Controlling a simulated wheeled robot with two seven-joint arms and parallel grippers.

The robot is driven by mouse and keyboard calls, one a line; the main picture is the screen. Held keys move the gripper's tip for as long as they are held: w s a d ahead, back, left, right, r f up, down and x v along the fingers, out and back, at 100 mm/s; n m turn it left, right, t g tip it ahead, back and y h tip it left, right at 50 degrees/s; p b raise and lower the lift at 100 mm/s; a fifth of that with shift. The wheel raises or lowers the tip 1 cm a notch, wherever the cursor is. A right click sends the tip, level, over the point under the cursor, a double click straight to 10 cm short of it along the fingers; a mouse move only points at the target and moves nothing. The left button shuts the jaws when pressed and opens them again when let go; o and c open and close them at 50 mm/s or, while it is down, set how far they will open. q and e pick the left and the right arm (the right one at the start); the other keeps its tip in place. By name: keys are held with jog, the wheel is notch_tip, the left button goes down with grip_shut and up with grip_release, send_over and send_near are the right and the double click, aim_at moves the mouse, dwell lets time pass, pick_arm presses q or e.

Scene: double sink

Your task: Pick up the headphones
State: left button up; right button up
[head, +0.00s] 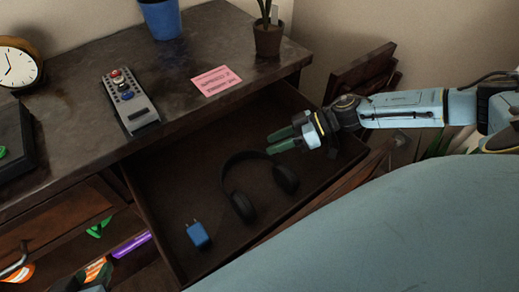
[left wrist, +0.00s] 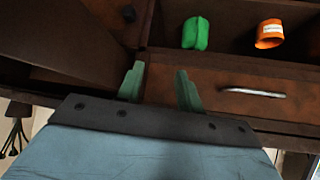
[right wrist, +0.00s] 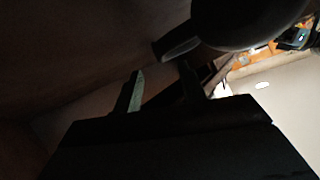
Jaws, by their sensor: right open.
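The black headphones (head: 230,173) lie in the open drawer, band toward the back, with both ear cups toward the front. My right gripper (head: 269,145) is above the drawer, just right of the headband, open and apparently empty. In the right wrist view its fingers (right wrist: 163,88) stand apart beside a large dark rounded shape, which may be part of the headphones; the view is too dark to be sure. My left gripper (left wrist: 159,88) is open and empty in front of the cabinet, with drawer fronts and a shelf beyond it.
The drawer (head: 160,200) also holds a blue charger (head: 198,235). Above it, the cabinet top carries a remote (head: 131,103), a pink note (head: 216,80), a blue pot (head: 160,18), a plant pot (head: 268,40) and a clock (head: 18,65). A green item (left wrist: 196,33) and an orange item (left wrist: 269,34) sit on the shelf.

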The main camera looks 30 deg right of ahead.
jog(key=shift+w+a+f, duration=0.1)
jog(key=shift+a, duration=0.05)
jog(key=b+x, duration=0.2)
jog(key=x, duration=0.2)
jog(key=shift+a+f+b, duration=0.15)
jog(key=shift+f+b, duration=0.15)
pick_arm(q)
jog(key=w+d+r+t+h, duration=0.2)
jog(key=w+d+r+t, duration=0.1)
jog(key=w+r+t, duration=0.2)
notch_tip(320, 180, up, 4)
jog(key=shift+w+d+r+t+h, duration=0.25)
jog(key=shift+w+d+t+h, duration=0.05)
jog(key=shift+t, duration=0.8)
pick_arm(e)
jog(key=shift+w+a, duration=0.1)
grip_shut()
